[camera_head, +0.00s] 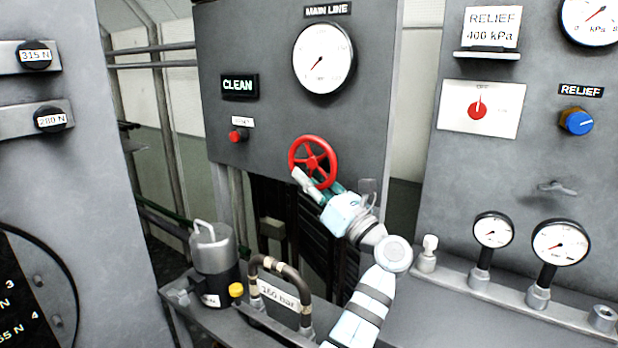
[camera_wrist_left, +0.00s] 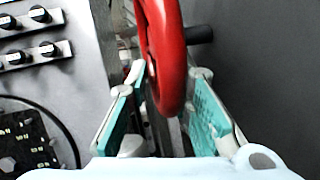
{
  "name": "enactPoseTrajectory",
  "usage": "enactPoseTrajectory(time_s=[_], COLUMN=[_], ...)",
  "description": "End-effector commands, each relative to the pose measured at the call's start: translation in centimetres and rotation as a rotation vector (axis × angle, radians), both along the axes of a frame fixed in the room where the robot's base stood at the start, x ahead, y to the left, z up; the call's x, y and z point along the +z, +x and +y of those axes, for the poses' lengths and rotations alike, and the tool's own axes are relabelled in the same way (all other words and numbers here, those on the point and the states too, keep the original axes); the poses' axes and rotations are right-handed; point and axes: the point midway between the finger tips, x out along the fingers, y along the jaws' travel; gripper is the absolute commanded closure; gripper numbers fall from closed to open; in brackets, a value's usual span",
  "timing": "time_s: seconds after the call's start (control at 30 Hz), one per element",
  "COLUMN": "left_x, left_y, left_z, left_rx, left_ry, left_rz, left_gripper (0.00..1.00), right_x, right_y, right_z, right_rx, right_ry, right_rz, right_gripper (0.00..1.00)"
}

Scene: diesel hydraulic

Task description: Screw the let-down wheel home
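The red spoked handwheel (camera_head: 314,161) stands on the front of the grey panel, below the MAIN LINE gauge. My left gripper (camera_head: 317,182) reaches up to the wheel's lower rim. In the left wrist view, the red wheel (camera_wrist_left: 166,60) is seen nearly edge-on, and its lower rim lies between the two teal-padded fingers of the left gripper (camera_wrist_left: 169,78). The fingers are apart, with a clear gap on the right side. I cannot tell whether the left finger touches the rim. My right gripper is not in view.
A bent pipe handle (camera_head: 282,268) and a grey canister (camera_head: 212,247) stand at lower left. Small gauges (camera_head: 560,243) line the right bench.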

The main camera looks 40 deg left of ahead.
Motion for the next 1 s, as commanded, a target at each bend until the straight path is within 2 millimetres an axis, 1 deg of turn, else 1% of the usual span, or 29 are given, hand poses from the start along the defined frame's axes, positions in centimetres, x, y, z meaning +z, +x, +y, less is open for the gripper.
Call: enactPoseTrajectory(time_s=[0.07,0.17,0.27,0.3,0.4,0.47,0.5,0.6,0.67,0.93,0.97,1.0], left_x=[0.0,-0.3,-0.8,-0.9,-0.7,-0.5,-0.2,0.3,0.5,0.8,0.8,0.8], left_y=[0.0,0.0,0.0,0.0,0.0,-0.1,-0.1,0.0,0.0,0.1,0.1,0.1], left_z=[0.0,0.1,0.5,0.6,1.0,1.2,1.3,1.4,1.4,1.4,1.4,1.4], left_rx=[-0.001,-0.002,-0.001,-0.001,0.000,-0.001,0.000,-0.002,-0.004,-0.005,-0.005,-0.005], left_ry=[0.000,0.029,0.121,0.174,0.310,0.378,0.418,0.479,0.496,0.498,0.498,0.497], left_rz=[-0.001,-0.001,-0.001,0.001,0.003,0.003,0.004,0.007,0.010,0.011,0.011,0.011], left_gripper=[1.00,1.00,1.00,1.00,1.00,1.00,1.00,1.00,1.00,1.00,0.77,0.70], right_x=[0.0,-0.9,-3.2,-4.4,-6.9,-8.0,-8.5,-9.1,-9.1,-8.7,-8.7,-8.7], right_y=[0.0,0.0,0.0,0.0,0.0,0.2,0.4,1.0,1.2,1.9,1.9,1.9], right_z=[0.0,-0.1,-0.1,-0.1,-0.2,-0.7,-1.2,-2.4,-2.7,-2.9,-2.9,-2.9], right_rx=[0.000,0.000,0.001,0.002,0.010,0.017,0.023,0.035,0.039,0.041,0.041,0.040], right_ry=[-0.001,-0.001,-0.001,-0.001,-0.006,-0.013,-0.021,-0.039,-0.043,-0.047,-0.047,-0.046], right_rz=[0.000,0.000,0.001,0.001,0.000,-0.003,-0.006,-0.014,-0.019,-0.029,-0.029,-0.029], right_gripper=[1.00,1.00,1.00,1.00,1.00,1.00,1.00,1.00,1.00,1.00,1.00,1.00])
